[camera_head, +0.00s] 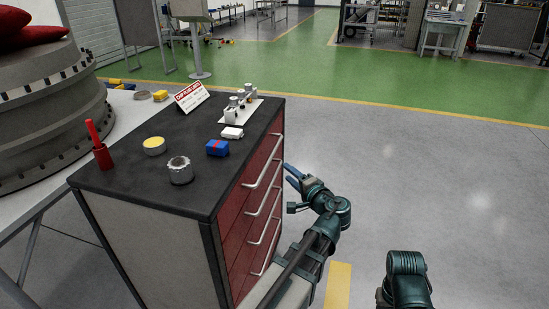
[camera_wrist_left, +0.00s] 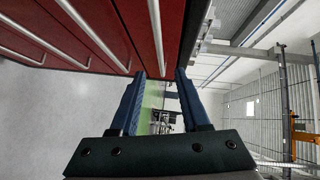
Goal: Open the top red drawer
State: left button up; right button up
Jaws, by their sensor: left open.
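The cabinet has a stack of red drawers on its right side in the head view. The top red drawer (camera_head: 252,172) is closed flush, with a pale bar handle (camera_head: 265,163) along it. My left gripper (camera_head: 289,175) is open and empty, just right of the drawer fronts near the top handle. In the left wrist view, its two blue fingers (camera_wrist_left: 161,74) are spread, and a bar handle (camera_wrist_left: 155,35) runs down the picture to the gap between their tips. It is apart from the fingers as far as I can tell. My right gripper is outside the views.
Lower handles (camera_head: 263,193) stick out below. The floor to the right is clear.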

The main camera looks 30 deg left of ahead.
aim_at(270, 158)
pick_arm(q)
jog(key=b+x, duration=0.1)
jog(key=x, duration=1.2)
jog(key=shift+w+a+f+b, duration=0.1)
jog(key=shift+w+a+b, duration=0.1)
jog(key=shift+b, duration=0.2)
grip_shut()
dwell(0.7)
